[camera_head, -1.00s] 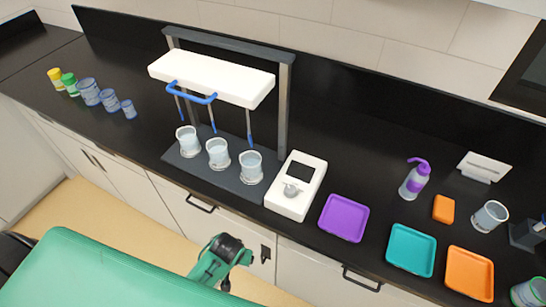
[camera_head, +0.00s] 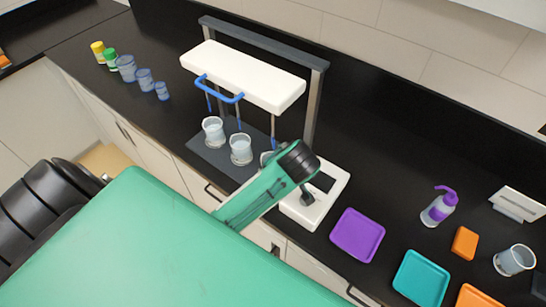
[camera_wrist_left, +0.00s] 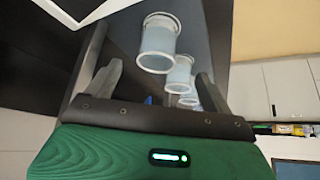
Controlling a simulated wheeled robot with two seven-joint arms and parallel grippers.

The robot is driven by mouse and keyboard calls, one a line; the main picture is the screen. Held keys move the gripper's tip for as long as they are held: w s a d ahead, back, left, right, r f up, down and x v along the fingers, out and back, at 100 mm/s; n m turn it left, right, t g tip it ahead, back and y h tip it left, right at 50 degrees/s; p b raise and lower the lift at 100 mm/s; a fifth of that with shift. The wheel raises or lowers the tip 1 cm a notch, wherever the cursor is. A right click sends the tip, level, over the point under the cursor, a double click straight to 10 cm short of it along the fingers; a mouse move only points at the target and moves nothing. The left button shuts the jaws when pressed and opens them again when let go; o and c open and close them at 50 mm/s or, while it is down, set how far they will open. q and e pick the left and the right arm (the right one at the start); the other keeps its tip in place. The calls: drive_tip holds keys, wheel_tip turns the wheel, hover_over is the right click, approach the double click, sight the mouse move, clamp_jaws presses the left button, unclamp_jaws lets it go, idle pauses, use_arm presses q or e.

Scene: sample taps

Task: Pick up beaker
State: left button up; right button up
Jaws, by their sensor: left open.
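Three clear beakers stand in a row on a dark base plate (camera_head: 208,160) under a white tap head (camera_head: 245,75) with a blue bar. The left beaker (camera_head: 213,130) and middle beaker (camera_head: 240,149) show well; the right beaker (camera_head: 265,158) is mostly hidden behind my left arm. The left wrist view shows the row, with the nearest beaker (camera_wrist_left: 158,43) ahead of the fingertips. My left gripper (camera_wrist_left: 155,80) is open and empty, with the beakers beyond its fingers. In the head view its fingers are hard to make out. My right gripper is not in view.
A white device (camera_head: 335,190) stands beside the base plate, partly behind my arm. Purple (camera_head: 357,235), teal (camera_head: 421,278) and orange (camera_head: 475,297) trays, a wash bottle (camera_head: 438,207), an orange block (camera_head: 464,242) and another beaker (camera_head: 514,260) lie right. Blue beakers (camera_head: 127,68) stand left.

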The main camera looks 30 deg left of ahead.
use_arm(q)
drive_tip(key=p+x, duration=0.1)
drive_tip(key=x, duration=0.6)
drive_tip(key=shift+a+f+p, duration=0.1)
drive_tip(key=shift+f+p, duration=0.1)
drive_tip(key=shift+p, duration=0.2)
drive_tip(key=shift+w+a+f+p, duration=0.2)
drive_tip(key=shift+w+f+p, duration=0.15)
drive_tip(key=shift+p, duration=0.2)
drive_tip(key=p+x, duration=0.1)
drive_tip(key=x, duration=0.2)
drive_tip(key=shift+p, duration=0.3)
drive_tip(key=shift+w+a+f, duration=0.15)
drive_tip(key=shift+w+f, duration=0.05)
drive_tip(key=shift+f, duration=0.4)
drive_tip(key=shift+c, duration=0.5)
drive_tip(key=c, duration=1.1)
